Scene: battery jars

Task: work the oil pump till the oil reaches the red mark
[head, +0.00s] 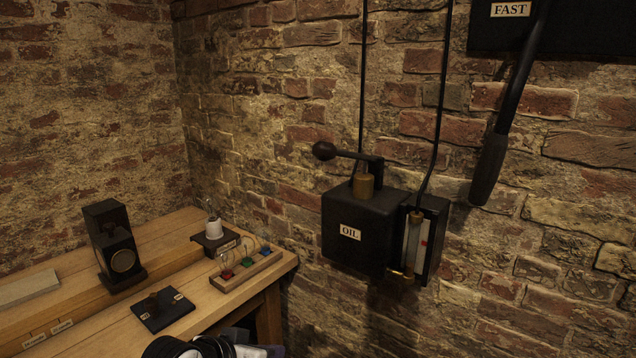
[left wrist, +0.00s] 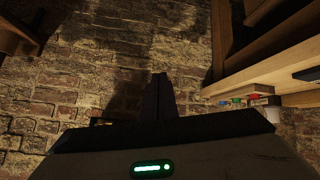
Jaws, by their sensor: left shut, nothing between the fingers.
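The oil pump is a black box (head: 362,232) on the brick wall, labelled OIL. Its crank handle (head: 345,153) sits above a brass collar (head: 363,185), with the ball knob pointing left. A sight glass (head: 413,240) in a black housing is on the box's right side, with a small red mark (head: 424,242) beside it. The oil level is too small to tell. My left gripper's fingers are shut and empty in the left wrist view (left wrist: 160,95), apart from the pump. Part of my left arm shows at the head view's bottom edge. My right gripper is not in view.
A wooden bench (head: 200,300) at left carries a black speaker-like box (head: 115,245), a white-topped lamp holder (head: 213,230), and a rack with coloured bases (head: 246,266). A large lever (head: 490,165) hangs right of the pump under a FAST label.

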